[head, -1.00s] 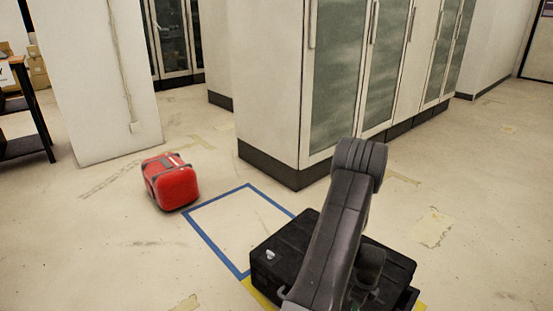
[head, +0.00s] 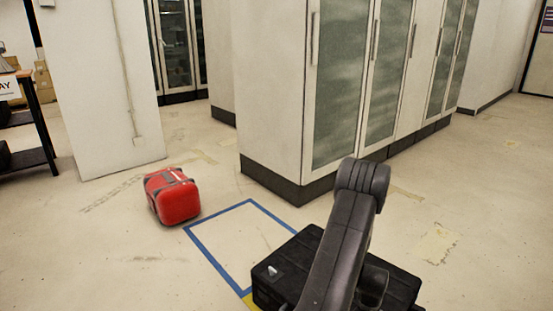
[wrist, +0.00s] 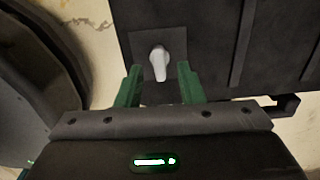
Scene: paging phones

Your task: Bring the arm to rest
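My gripper (wrist: 159,68) shows in the wrist view with its two green fingers apart and nothing held between them. A pale grey latch (wrist: 159,62) on a dark surface appears just beyond and between the fingertips; I cannot tell the exact gap. That surface looks like the black case (head: 400,285), which lies on the floor at the bottom right of the head view. My dark arm crosses in front of the case there, bent at an elbow, and my gripper is out of that view.
Tall cabinets (head: 275,110) stand behind, a white pillar (head: 95,100) and dark rack (head: 35,120) at left.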

